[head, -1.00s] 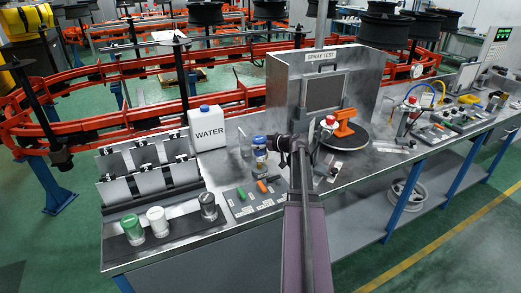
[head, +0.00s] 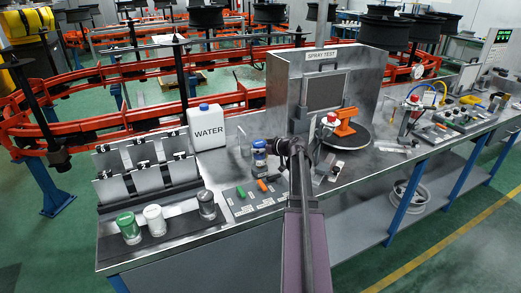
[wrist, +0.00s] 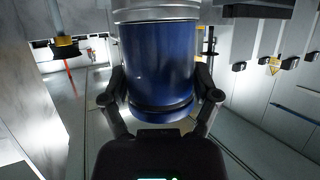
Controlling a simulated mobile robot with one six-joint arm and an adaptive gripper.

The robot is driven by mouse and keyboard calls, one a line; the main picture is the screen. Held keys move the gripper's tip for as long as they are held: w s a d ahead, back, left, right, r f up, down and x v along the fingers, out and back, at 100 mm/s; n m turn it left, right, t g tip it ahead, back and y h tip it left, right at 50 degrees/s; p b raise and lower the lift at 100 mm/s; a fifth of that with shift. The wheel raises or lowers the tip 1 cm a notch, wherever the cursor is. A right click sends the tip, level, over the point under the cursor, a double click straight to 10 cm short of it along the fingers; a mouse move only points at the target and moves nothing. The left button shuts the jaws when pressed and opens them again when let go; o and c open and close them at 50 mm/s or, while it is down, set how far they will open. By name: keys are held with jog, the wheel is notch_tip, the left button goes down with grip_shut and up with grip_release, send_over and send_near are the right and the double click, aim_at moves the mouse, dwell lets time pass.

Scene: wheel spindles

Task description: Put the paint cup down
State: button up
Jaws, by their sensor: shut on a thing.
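The paint cup (wrist: 160,70) fills the middle of the wrist view. In the head view the blue cup (head: 259,158) shows at the left of my gripper (head: 270,147), over the bench between the water jug and the spray test booth. My arm hides part of this spot. I cannot tell whether the cup's base touches the bench.
Green, white and dark cups (head: 207,206) stand on a dark strip at the front left. A WATER jug (head: 207,130) stands behind. A green and an orange piece (head: 262,185) lie on a plate near the front edge. The spray test booth (head: 350,70) rises at the right.

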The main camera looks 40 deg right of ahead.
jog(key=shift+f+b, duration=0.6)
jog(key=shift+b, duration=0.05)
jog(key=o, duration=1.1)
jog(key=shift+o, duration=0.2)
jog(key=shift+r, duration=0.2)
jog(key=shift+r+p, duration=0.45)
jog(key=shift+p, duration=0.25)
jog(key=shift+s+r, duration=0.25)
jog(key=shift+s, duration=0.1)
jog(key=p+v, duration=0.4)
jog(key=v, duration=0.7)
jog(key=shift+d, duration=0.15)
